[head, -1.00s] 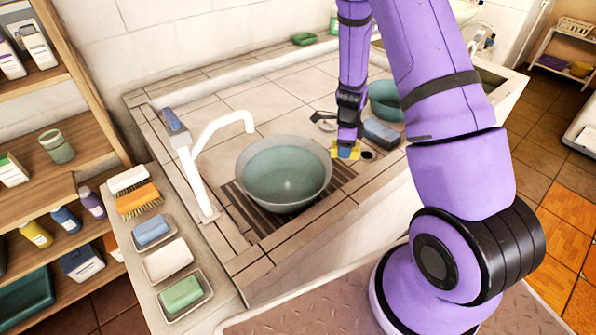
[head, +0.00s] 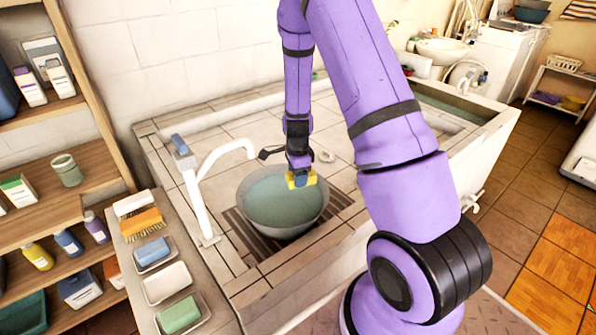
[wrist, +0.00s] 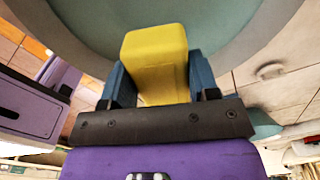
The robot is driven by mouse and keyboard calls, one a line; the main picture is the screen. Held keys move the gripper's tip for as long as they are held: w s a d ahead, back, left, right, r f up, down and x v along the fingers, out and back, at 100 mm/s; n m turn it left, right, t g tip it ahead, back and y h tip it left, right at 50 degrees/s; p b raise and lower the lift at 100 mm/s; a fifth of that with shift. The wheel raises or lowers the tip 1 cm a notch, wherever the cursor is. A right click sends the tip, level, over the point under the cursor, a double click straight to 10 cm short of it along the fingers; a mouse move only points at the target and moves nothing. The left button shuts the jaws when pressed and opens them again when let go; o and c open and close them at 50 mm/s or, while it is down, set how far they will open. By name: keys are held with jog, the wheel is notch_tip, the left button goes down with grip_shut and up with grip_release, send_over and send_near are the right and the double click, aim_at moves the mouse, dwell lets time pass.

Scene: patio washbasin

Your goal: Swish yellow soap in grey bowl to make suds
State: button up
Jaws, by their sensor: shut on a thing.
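The grey bowl (head: 248,232) stands on the slatted grate under the white tap and holds greenish water. My gripper (head: 301,181) is shut on the yellow soap (head: 311,178) at the bowl's right side, by the rim. In the wrist view, the yellow soap (wrist: 155,58) sits between my two blue fingers (wrist: 155,85). The bowl's pale rim (wrist: 275,32) and the water lie beyond it. I cannot tell whether the soap touches the water.
A white tap (head: 195,185) rises left of the bowl. On the left ledge lie a brush (head: 142,224), a blue soap (head: 152,251), a white soap (head: 166,282) and a green soap (head: 180,314) on dishes. The tiled counter behind the bowl is mostly clear.

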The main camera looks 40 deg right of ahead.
jog(key=shift+f, duration=4.95)
jog(key=shift+d, duration=0.1)
jog(key=shift+w+d, duration=0.25)
jog(key=shift+w, duration=0.4)
jog(key=shift+w+d, duration=0.2)
jog(key=shift+w, duration=0.55)
jog(key=shift+c, duration=1)
jog(key=shift+s+a, duration=0.3)
jog(key=shift+s, duration=0.65)
jog(key=shift+s+a, duration=0.35)
jog(key=shift+s, duration=0.65)
jog(key=shift+s+a, duration=0.3)
jog(key=shift+s, duration=0.65)
send_over(296, 208)
jog(key=shift+w, duration=0.15)
